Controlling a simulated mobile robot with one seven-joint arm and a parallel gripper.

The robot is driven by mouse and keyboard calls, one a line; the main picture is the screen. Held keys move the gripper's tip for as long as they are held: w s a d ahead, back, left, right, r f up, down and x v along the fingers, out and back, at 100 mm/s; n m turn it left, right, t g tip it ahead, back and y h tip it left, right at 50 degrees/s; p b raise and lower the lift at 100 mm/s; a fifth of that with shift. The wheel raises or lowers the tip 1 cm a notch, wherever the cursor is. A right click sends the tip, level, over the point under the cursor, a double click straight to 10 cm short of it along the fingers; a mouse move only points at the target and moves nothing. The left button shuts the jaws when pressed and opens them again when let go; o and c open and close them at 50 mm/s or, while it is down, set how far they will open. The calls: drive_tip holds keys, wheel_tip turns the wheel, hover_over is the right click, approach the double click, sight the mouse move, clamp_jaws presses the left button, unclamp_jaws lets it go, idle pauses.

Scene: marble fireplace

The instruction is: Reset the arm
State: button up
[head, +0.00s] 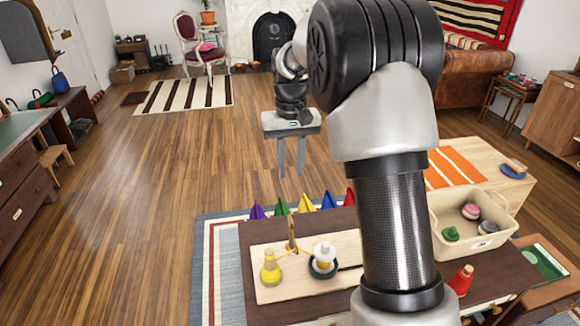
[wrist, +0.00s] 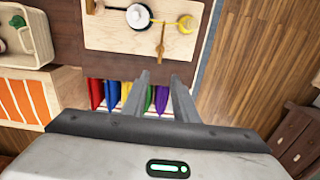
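My gripper (head: 291,172) hangs in the middle of the head view, pointing down, beyond the far edge of the dark table (head: 243,276). Its two fingers are apart with nothing between them. The fingers also show in the wrist view (wrist: 160,80), spread, with the green and purple pennant-like pieces seen past them. My arm rises large in front of the head camera and hides part of the table. No separate task object is named.
A light board (head: 285,293) bears a yellow piece (head: 271,270) and a white-topped piece (head: 324,255). A cream crate (head: 443,211) holds several small pieces. A red piece (head: 461,281) stands near it. Wooden floor (head: 150,180) lies open at left.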

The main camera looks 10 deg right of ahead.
drive_tip(key=s+r+t+p, duration=0.1)
drive_tip(key=s+r+p, duration=0.2)
drive_tip(key=s+r, duration=0.5)
drive_tip(key=s+r+t+p, duration=0.2)
drive_tip(key=s+r, duration=0.4)
drive_tip(key=s, duration=0.4)
drive_tip(key=s+r+t+p, duration=0.2)
drive_tip(key=s+r+p, duration=0.3)
drive_tip(key=s, duration=0.6)
drive_tip(key=shift+s+d+r+t, duration=0.15)
drive_tip(key=shift+s+r+t, duration=0.15)
drive_tip(key=shift+r, duration=0.4)
